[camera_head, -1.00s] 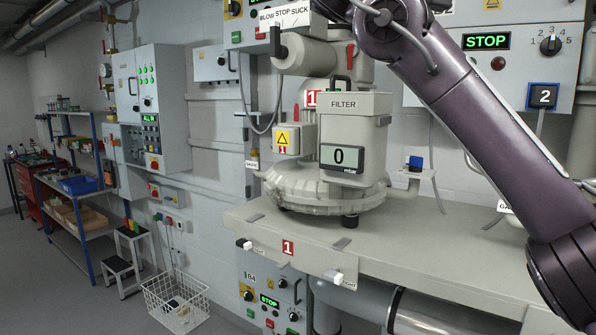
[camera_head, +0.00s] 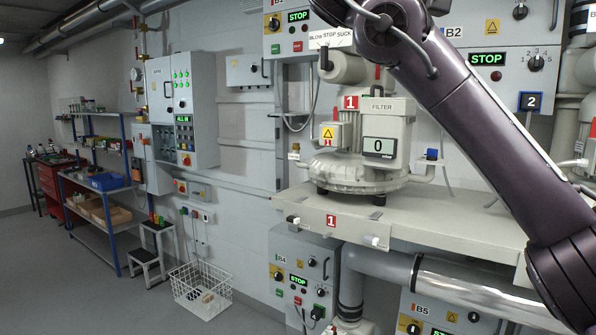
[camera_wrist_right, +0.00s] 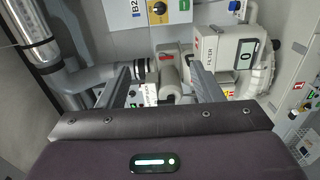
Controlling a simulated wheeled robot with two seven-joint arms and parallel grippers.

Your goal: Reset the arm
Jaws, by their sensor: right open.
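My right arm (camera_head: 480,130) crosses the right half of the head view, from the lower right up to the top middle. Its gripper is outside the head view. In the right wrist view my right gripper (camera_wrist_right: 160,80) is open, with its two fingers apart and nothing held. Beyond the fingers are the blower's filter box (camera_wrist_right: 228,55) and a grey cylinder with the blow/stop/suck label, all apart from the fingers as far as I can tell. The blower (camera_head: 362,172) stands on the bench in the head view. My left gripper is not in view.
The bench (camera_head: 440,215) carries the blower, with pipes and a control box B5 (camera_head: 440,312) below. Wall panels (camera_head: 500,40) sit behind my arm. A white wire basket (camera_head: 200,290), step stool (camera_head: 150,255) and blue shelf (camera_head: 95,190) stand at left. The left floor is clear.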

